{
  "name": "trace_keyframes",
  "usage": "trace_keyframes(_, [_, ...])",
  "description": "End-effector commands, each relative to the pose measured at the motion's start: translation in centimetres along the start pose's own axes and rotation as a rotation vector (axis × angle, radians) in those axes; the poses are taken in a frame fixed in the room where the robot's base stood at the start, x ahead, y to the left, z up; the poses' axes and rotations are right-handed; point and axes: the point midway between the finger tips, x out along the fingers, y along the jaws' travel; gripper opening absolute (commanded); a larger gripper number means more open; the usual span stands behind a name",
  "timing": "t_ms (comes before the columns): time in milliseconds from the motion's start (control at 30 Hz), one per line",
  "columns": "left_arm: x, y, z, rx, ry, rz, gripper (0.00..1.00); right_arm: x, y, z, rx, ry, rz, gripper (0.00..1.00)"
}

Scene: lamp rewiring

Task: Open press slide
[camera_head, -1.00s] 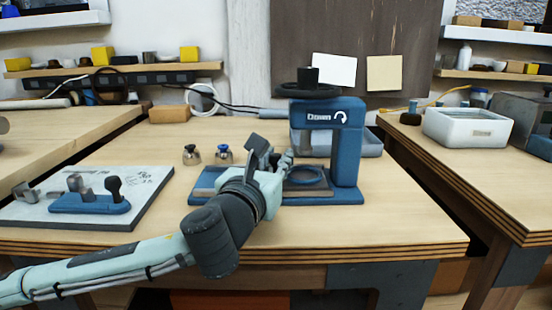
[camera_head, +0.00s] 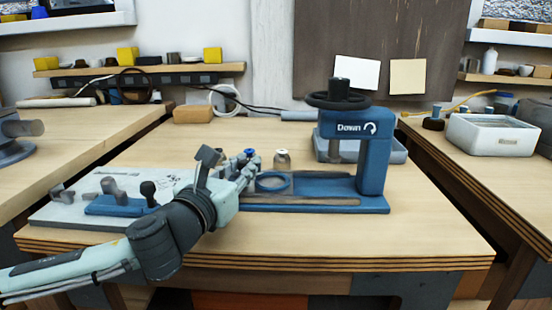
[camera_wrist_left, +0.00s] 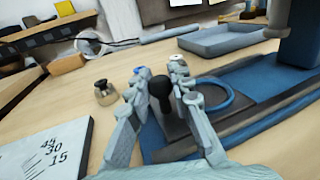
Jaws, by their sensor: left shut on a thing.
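The blue press (camera_head: 374,165) stands on the table, with a black handwheel (camera_head: 338,101) on top and a "Down" label on its head. Its slide, with a blue ring (camera_head: 272,182), sits at the left part of the base, out to the left of the head. My left gripper (camera_head: 250,168) is at the slide's left end. In the left wrist view, my gripper (camera_wrist_left: 160,72) is shut on the slide's black knob (camera_wrist_left: 160,92), with a finger on either side of it. The blue ring (camera_wrist_left: 212,95) shows just right of the fingers. My right gripper is not in view.
A white board (camera_head: 60,212) with a blue clamp fixture (camera_head: 118,206) lies left, partly behind my left arm. Small metal sockets (camera_head: 282,159) stand behind the gripper. A blue-grey tray (camera_head: 397,152) is behind the press. The table's front right is clear.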

Motion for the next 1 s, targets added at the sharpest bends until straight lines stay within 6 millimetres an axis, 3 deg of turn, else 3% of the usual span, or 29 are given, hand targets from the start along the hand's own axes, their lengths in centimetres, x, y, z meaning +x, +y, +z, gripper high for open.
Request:
trace_keyframes(100, [-0.5, 1.5, 0.0, 0.003, 0.002, 0.003, 0.00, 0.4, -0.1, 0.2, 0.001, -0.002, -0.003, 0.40])
trace_keyframes(467, [-0.7, 1.7, 0.0, 0.001, 0.000, -0.003, 0.00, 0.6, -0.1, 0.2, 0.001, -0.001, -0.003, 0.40])
trace_keyframes(500, [-0.7, 1.7, 0.0, 0.001, 0.001, -0.003, 0.25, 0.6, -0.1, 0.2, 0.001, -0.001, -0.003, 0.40])
trace_keyframes(567, [-0.7, 1.7, 0.0, 0.001, 0.001, -0.003, 0.31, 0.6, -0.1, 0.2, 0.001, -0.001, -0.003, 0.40])
trace_keyframes(867, [-0.8, 1.7, 0.0, 0.002, 0.000, -0.002, 0.31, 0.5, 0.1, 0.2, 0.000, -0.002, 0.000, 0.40])
trace_keyframes(1000, [-2.2, 1.8, -0.1, 0.002, 0.002, -0.002, 0.31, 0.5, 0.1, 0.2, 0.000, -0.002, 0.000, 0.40])
